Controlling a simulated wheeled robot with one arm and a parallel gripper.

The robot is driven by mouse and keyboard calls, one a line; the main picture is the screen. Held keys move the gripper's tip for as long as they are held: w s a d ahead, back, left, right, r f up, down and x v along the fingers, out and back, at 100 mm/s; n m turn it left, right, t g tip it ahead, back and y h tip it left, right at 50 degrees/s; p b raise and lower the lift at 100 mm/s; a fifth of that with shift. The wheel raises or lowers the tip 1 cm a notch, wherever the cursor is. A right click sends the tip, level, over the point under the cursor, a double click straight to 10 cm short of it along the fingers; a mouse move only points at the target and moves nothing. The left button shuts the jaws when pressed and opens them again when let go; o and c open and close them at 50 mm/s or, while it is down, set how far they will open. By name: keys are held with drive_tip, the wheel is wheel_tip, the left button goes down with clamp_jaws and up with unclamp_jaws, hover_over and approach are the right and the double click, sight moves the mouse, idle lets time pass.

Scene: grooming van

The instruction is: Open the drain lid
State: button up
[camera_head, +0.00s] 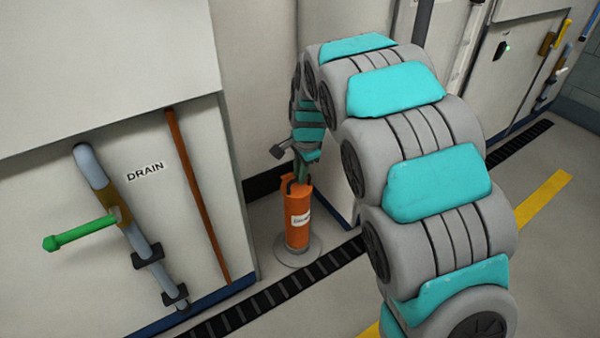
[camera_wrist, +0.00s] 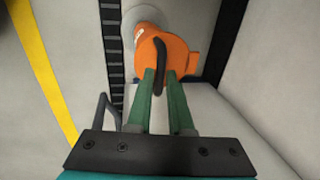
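An orange upright cylinder (camera_head: 297,229) with a small white label, too small to read, stands on a round grey base (camera_head: 299,253) on the floor. Its orange top (camera_wrist: 172,52) fills the upper middle of the wrist view, with a thin black handle (camera_wrist: 159,62) across it. My gripper (camera_head: 300,172) reaches down to this top. In the wrist view its two green fingers (camera_wrist: 162,76) stand apart, with the black handle between them. I cannot tell whether a finger touches the handle. No separate lid edge is clear.
The left cabinet wall carries a "DRAIN" label (camera_head: 145,171), a grey pipe (camera_head: 140,243) with a green lever (camera_head: 80,233), and a brown rod (camera_head: 197,195). A black floor grating (camera_head: 285,290) runs past the base. Pale cabinets stand close behind the cylinder. The right floor is clear.

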clamp_jaws()
idle(1.0)
